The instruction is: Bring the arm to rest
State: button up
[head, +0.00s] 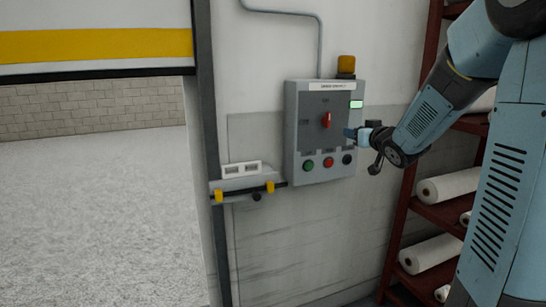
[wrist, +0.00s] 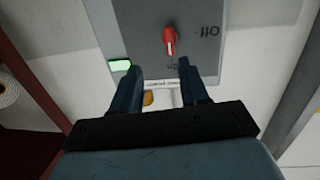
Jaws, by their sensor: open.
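My gripper (head: 353,133) is in front of the right edge of the grey control box (head: 292,130) in the head view. In the wrist view my gripper (wrist: 157,66) is open, with nothing between its two blue fingers. The red rotary knob (head: 326,120) is on the box, left of the gripper. The knob (wrist: 170,42) also shows in the wrist view, beyond the fingertips and apart from them. That view is upside down. The knob's pointer is vertical, away from the "Off" label. My arm reaches in from the right, bent at the elbow.
A lit green indicator (head: 356,104) and green, red and black buttons (head: 328,162) are on the box. An amber lamp (head: 346,66) sits above it. A red-brown rack (head: 406,205) with white rolls (head: 447,186) stands right, close to my arm. A doorway with open floor (head: 90,210) is left.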

jog(key=s+a+f+m+g+h, duration=0.1)
jog(key=s+g, duration=0.4)
jog(key=s, duration=1.3)
jog(key=s+a+f+m+g+h, duration=0.1)
jog(key=s+a+f+g, duration=0.3)
jog(key=s, duration=1.4)
jog(key=shift+a+m+g+h, duration=0.3)
jog(key=shift+a+g+h, duration=0.3)
jog(key=shift+g, duration=0.4)
jog(key=shift+a+f, duration=0.1)
